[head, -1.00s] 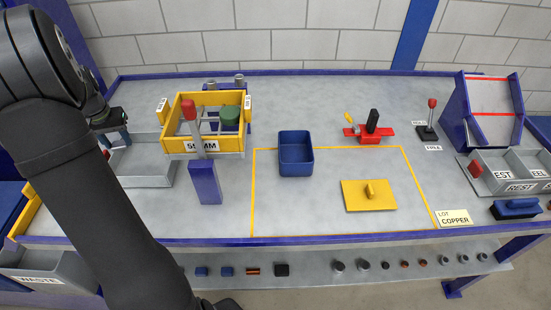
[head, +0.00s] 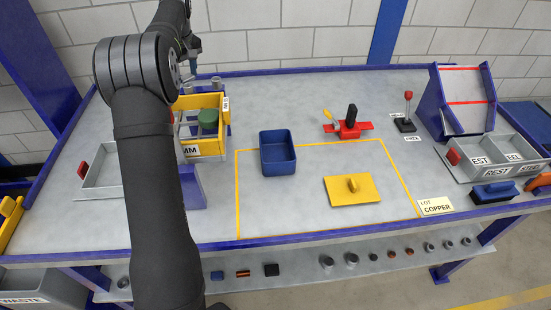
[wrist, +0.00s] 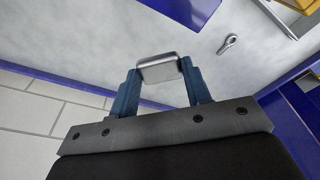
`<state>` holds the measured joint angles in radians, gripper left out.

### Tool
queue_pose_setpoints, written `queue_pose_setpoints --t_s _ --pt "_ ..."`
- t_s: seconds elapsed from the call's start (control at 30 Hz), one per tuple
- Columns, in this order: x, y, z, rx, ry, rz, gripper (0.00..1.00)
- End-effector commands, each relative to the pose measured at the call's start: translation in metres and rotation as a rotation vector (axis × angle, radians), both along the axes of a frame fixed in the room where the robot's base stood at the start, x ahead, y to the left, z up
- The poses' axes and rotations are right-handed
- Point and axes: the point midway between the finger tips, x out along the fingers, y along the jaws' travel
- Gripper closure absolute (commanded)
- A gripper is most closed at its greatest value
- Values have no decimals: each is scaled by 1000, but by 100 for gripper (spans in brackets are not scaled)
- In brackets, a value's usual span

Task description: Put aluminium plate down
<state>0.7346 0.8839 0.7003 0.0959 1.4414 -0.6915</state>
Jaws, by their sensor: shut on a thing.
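My gripper (wrist: 160,74) is shut on a small grey metal plate (wrist: 158,67), with one blue finger on each side of it. The plate has rounded corners and is held at the fingertips, above the grey tabletop. In the head view my arm reaches toward the back of the table near the yellow frame, and the fingertips and plate are hard to make out there.
A yellow frame (head: 222,101) with a green knob (head: 208,118) stands left of the blue bin (head: 278,153). A grey tray (head: 99,182) lies left of my arm. A yellow plate (head: 345,193) lies in the yellow outline. A small ring-ended metal part (wrist: 228,44) lies nearby.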

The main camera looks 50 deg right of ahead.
Motion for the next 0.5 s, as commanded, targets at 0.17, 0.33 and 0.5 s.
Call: queue_pose_setpoints --t_s 0.17,0.33,0.5 --pt "-71 -73 9 0 -1 -342 81" --pt "-125 -106 6 0 1 -690 81" --pt "-166 -120 -2 -1 2 -1005 81"
